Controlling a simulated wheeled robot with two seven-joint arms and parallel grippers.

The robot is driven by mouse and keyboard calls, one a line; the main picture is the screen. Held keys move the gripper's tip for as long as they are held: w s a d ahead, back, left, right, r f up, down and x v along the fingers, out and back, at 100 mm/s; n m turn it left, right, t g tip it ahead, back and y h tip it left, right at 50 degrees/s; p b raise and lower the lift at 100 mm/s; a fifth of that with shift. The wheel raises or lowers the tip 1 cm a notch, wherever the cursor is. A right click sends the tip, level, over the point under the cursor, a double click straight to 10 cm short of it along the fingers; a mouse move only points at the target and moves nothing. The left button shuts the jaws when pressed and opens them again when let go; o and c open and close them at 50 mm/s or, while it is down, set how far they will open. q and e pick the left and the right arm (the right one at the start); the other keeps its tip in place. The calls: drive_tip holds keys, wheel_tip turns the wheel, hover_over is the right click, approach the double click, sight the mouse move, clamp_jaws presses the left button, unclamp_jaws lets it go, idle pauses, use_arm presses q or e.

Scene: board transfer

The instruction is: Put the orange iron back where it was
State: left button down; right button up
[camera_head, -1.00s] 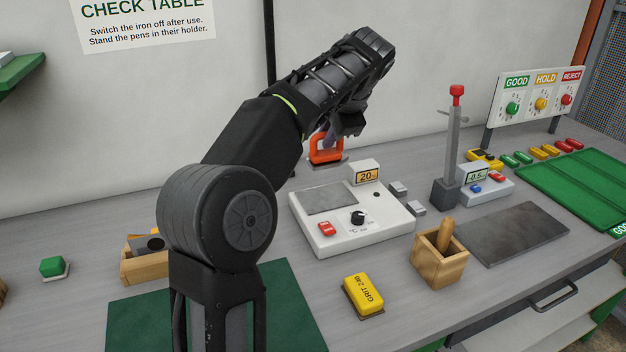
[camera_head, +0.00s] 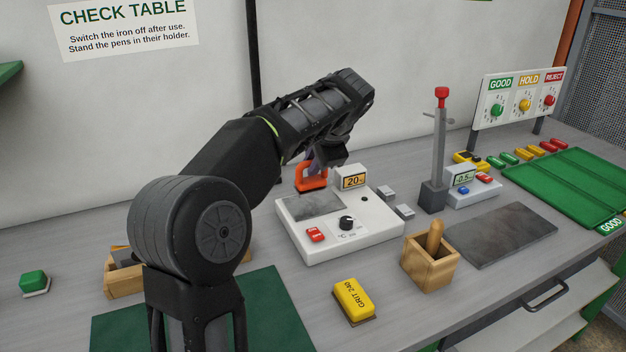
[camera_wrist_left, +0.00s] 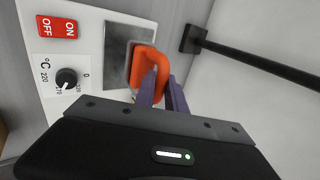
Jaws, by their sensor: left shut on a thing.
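The orange iron (camera_head: 312,180) is at the back left of the white heating station, by the back edge of its grey plate (camera_head: 315,207). My left gripper (camera_head: 318,163) is shut on the iron's handle from above. In the left wrist view the purple fingers of the gripper (camera_wrist_left: 162,92) are closed on the orange handle (camera_wrist_left: 150,68), and the iron's base overlaps the grey plate (camera_wrist_left: 118,50). I cannot tell if the base touches the plate. The white station (camera_head: 330,243) has a red switch (camera_head: 316,235), a black knob (camera_head: 347,222) and a display reading 20. My right gripper is not in view.
A yellow grit block (camera_head: 353,301) and a wooden holder (camera_head: 430,262) stand in front of the station. A red-topped stand (camera_head: 438,150) and a dark slab (camera_head: 500,235) are to the right. A wooden box (camera_head: 124,283) is left, partly behind my arm. The wall is close behind.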

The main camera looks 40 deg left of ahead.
sight(312, 179)
use_arm(q)
drive_tip(key=shift+r, duration=0.1)
drive_tip(key=shift+f, duration=1.9)
drive_tip(key=shift+f+b, duration=0.15)
drive_tip(key=shift+b, duration=0.2)
drive_tip(key=c, duration=1.4)
unclamp_jaws()
